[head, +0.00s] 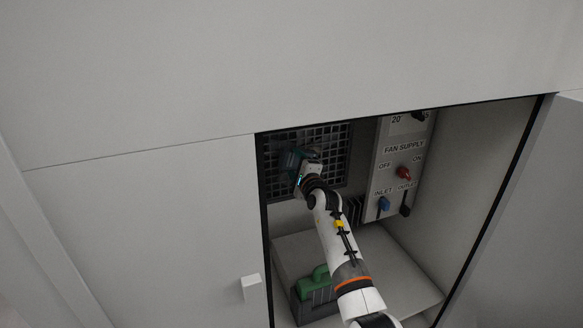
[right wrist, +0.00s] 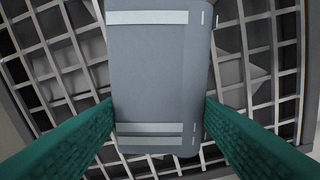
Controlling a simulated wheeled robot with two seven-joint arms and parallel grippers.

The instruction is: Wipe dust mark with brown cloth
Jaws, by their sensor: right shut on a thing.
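My right gripper (head: 292,160) is at the square metal grille (head: 333,138) inside the open cabinet. In the right wrist view its two teal fingers are shut on the sides of a flat grey block (right wrist: 155,70) with paler bands across it. The block is in front of the grille (right wrist: 62,70); I cannot tell whether it touches the bars. I see no brown cloth and cannot make out a dust mark in these frames. My left gripper does not show.
A green-handled dark box (head: 317,288) stands low inside. The cabinet's opening edges frame my arm. A door (head: 525,225) stands at the right.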

